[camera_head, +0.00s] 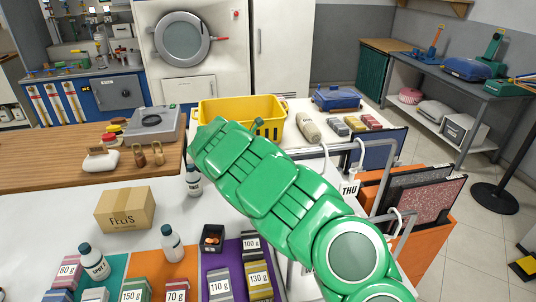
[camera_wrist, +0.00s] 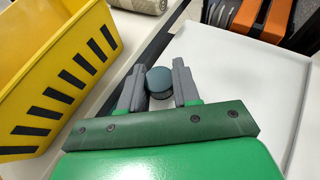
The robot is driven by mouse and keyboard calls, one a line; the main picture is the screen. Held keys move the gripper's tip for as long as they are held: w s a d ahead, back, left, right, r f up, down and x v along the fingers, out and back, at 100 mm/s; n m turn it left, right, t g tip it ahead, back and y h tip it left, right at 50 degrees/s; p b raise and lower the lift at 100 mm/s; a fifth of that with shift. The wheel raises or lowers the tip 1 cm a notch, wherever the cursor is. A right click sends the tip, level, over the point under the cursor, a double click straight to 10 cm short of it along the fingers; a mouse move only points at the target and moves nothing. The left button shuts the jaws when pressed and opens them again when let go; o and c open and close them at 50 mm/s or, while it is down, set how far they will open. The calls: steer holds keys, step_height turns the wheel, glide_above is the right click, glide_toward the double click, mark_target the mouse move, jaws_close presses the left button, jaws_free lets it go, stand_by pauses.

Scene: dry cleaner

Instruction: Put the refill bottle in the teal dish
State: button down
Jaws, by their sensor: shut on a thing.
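In the wrist view my gripper (camera_wrist: 160,72) is shut on a bottle, whose round blue-grey cap (camera_wrist: 160,84) shows between the two grey fingers. The rest of that bottle is hidden below the cap. In the head view my green arm covers the gripper. A white bottle with a dark cap (camera_head: 193,182) shows just below the arm's far end; I cannot tell whether it is the held one. Two similar bottles stand at the front, one on the teal mat (camera_head: 93,262) and one by the orange mat (camera_head: 172,243). I cannot make out a teal dish.
A yellow bin (camera_head: 215,112) stands close beside the gripper, also large in the wrist view (camera_wrist: 55,75). A cardboard box (camera_head: 125,208) and stacked labelled packs (camera_head: 218,284) stand on the front table. A metal rail (camera_head: 335,150) with hanging panels is at the right.

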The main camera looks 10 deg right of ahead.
steer(key=shift+w+f, duration=0.95)
steer(key=shift+f, duration=0.25)
steer(key=shift+d+f, duration=0.1)
steer(key=shift+f, duration=1.6)
steer(key=c, duration=0.8)
jaws_free()
steer(key=shift+f, duration=0.1)
steer(key=shift+o, duration=0.2)
steer(key=shift+r, duration=0.25)
steer(key=v, duration=1.2)
